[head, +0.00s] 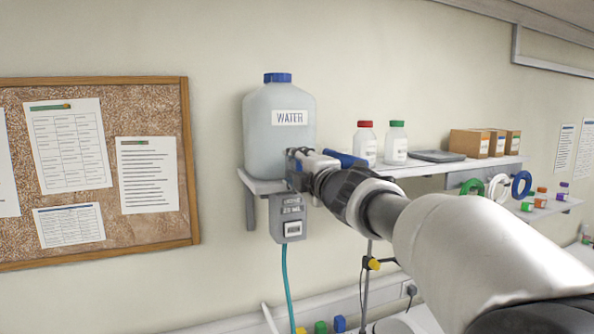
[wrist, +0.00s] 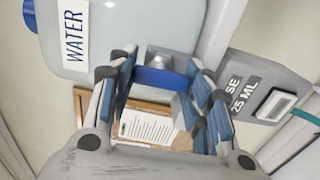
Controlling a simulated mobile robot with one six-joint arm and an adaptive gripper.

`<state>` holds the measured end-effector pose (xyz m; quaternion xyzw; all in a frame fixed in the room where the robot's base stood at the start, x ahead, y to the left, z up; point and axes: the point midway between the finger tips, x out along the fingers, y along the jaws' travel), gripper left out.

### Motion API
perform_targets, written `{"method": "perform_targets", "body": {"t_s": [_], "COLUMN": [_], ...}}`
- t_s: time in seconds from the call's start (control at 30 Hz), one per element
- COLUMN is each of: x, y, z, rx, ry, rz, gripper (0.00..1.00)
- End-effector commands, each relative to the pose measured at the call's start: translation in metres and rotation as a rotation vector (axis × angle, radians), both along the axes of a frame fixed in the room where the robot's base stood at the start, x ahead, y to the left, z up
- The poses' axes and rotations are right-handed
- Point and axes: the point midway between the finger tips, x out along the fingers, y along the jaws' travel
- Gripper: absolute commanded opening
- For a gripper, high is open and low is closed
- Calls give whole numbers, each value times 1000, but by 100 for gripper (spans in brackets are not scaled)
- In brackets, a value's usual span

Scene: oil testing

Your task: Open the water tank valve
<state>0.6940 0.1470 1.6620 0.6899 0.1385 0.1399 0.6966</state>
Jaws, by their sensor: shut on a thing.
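The white water tank (head: 280,130) with a blue cap stands on the wall shelf in the head view. It also fills the upper left of the wrist view (wrist: 100,35), with its WATER label turned sideways. A blue valve handle (wrist: 160,78) on a grey stem sits at the tank's base. My gripper (head: 299,164) is at the lower right front of the tank. In the wrist view, my gripper (wrist: 160,65) has its blue-padded fingers on both ends of the handle, shut on it. In the head view my gripper hides the valve.
A grey dispenser box (head: 288,218) marked 25 ML hangs just below the tank, with a teal hose (head: 287,280) running down. Red-capped (head: 366,142) and green-capped (head: 396,142) bottles stand on the shelf to the right, near my arm. A cork board (head: 150,105) hangs at left.

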Motion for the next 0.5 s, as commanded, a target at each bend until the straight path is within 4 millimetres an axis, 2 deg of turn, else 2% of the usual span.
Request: {"method": "perform_targets", "body": {"t_s": [0.37, 0.4, 0.5], "x": [0, 0, 0], "y": [0, 0, 0], "z": [0, 0, 0], "rx": [-7, -7, -7], "ry": [-3, -3, -3], "rz": [0, 0, 0], "gripper": [22, 47, 53]}}
